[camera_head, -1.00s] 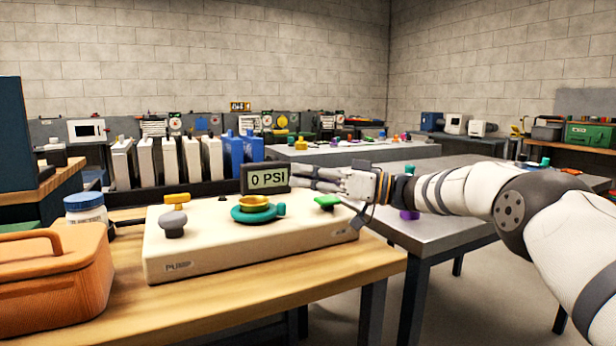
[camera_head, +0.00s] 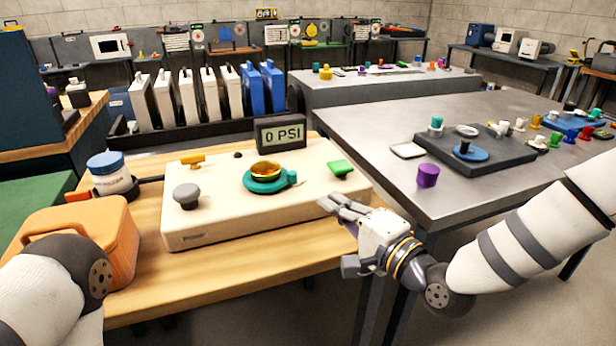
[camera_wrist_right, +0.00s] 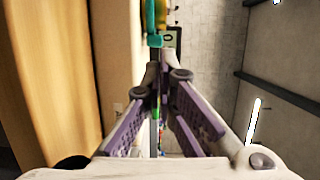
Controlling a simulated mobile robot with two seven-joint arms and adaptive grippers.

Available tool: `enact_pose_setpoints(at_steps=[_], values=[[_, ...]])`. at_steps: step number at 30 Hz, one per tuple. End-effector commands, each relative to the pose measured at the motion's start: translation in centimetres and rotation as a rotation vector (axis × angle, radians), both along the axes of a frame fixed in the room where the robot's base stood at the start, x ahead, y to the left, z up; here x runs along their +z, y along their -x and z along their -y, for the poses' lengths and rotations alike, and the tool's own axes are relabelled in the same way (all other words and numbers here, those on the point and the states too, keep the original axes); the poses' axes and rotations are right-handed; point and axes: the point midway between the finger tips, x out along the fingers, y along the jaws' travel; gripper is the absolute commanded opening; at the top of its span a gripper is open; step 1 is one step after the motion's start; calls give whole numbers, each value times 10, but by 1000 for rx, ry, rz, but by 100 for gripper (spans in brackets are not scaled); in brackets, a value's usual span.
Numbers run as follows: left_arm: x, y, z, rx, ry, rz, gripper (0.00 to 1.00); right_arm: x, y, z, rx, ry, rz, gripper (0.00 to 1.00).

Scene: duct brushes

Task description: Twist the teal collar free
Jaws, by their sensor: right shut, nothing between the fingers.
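The teal collar (camera_head: 265,182) is a ring with a small side tab, seated around a gold domed fitting (camera_head: 265,169) on top of the cream box (camera_head: 215,229). Part of a teal piece also shows at the top of the right wrist view (camera_wrist_right: 154,20). My right gripper (camera_head: 330,203) is shut and empty at the right front edge of the box, short of the collar and apart from it. In the right wrist view its fingers (camera_wrist_right: 165,92) meet at the tips. My left arm shows at the lower left; its gripper is out of view.
On the box are a grey knob (camera_head: 187,195), a yellow handle (camera_head: 192,159) and a green knob (camera_head: 340,167). A display (camera_head: 280,133) reading "0 PSI" stands behind. An orange case (camera_head: 120,225) and a jar (camera_head: 110,175) are at left. A metal table (camera_head: 370,130) is at right.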

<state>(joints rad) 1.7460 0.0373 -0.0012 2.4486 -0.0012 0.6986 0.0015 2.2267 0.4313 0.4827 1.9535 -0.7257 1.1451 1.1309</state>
Motion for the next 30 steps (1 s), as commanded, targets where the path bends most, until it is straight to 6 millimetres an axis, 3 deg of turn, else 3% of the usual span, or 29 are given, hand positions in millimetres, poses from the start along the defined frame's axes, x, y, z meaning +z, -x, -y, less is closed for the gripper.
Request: enact_pose_setpoints(at_steps=[6, 13, 30], values=[[-5, 4, 0, 0, 0, -14, 36, -2, -40, -27, 1, 1, 2, 0], [-8, 6, 0, -1, 0, -22, 36, -1, -71, -47, 0, 1, 3, 0], [-16, 13, 0, -1, 0, -44, 36, -5, -87, -52, -1, -2, -1, 0]])
